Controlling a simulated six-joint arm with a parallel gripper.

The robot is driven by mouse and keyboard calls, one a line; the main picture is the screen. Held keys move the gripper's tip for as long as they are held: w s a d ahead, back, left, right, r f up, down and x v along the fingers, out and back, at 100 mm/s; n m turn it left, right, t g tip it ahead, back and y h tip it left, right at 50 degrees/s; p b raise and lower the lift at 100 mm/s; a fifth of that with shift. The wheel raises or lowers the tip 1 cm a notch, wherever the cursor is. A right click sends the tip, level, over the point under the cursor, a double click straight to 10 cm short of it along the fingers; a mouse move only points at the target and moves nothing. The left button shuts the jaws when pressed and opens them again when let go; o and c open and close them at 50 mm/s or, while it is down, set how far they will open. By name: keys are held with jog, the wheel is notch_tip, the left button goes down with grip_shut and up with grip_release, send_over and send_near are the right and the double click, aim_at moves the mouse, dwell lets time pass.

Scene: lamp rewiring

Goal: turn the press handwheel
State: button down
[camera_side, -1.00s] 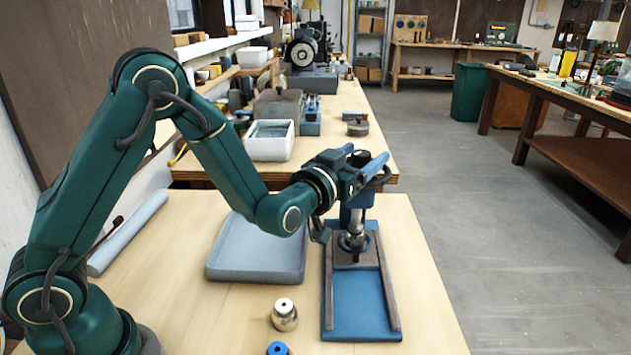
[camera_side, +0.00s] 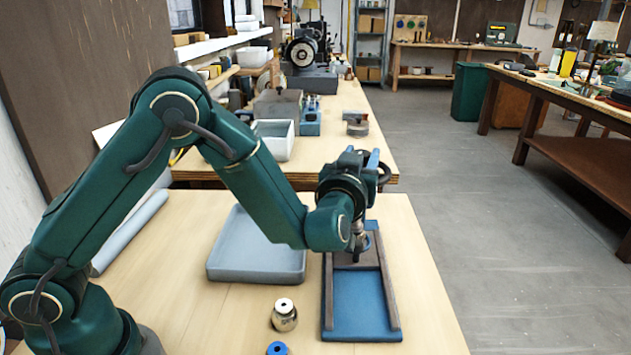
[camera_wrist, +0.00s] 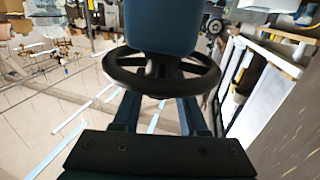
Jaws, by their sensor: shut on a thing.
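The press (camera_side: 362,305) stands on the bench, with a blue base and two brown side rails. Its dark handwheel (camera_side: 386,174) shows at the top, partly hidden behind my wrist. My gripper (camera_side: 373,162) is at the handwheel and shut on it; the side view hides most of the contact. In the wrist view, the spoked handwheel (camera_wrist: 117,77) lies across the two blue fingers of my gripper (camera_wrist: 160,104). A blue block (camera_wrist: 165,25) rises in front of the wheel's far part there.
A grey tray (camera_side: 256,279) lies left of the press. A metal cylindrical part (camera_side: 284,315) and a blue ringed part (camera_side: 277,349) stand in front. A white bin (camera_side: 273,140) sits on the bench behind. The floor to the right is clear.

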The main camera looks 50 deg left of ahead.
jog(key=shift+n+g+y, duration=2.6)
jog(key=shift+g+y, duration=0.1)
jog(key=shift+y, duration=0.3)
jog(key=shift+s+a+r+n+g+y, duration=0.1)
jog(key=shift+n+g+y, duration=0.25)
jog(key=shift+g, duration=0.25)
jog(key=shift+c, duration=2.2)
grip_release()
jog(key=shift+v, duration=2.6)
